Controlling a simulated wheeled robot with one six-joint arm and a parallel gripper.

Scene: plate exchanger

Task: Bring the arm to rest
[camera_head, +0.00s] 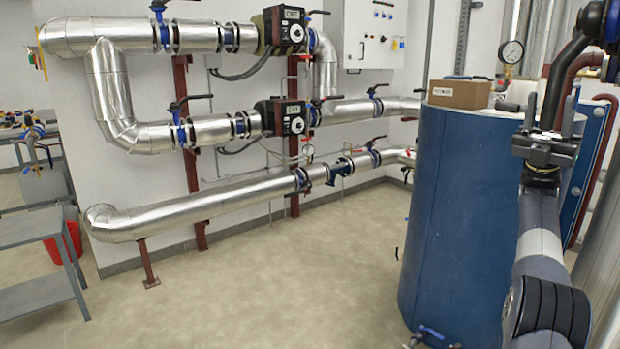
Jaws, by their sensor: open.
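My arm rises along the right edge of the head camera view. My gripper (549,120) is at its upper end, pointing up, with its two dark fingers apart and nothing visible between them. It appears in front of the blue plate exchanger area, to the right of a large blue cylindrical tank (450,215). A dark valve and pipe behind it make its outline partly hard to read. I cannot tell its distance from the tank or the pipes.
A cardboard box (459,94) sits on the tank. A pressure gauge (511,52) stands behind it. Silver pipes with pumps (283,117) line the white wall. A grey table (35,226) and red bucket (66,241) are at left. The middle floor (270,290) is clear.

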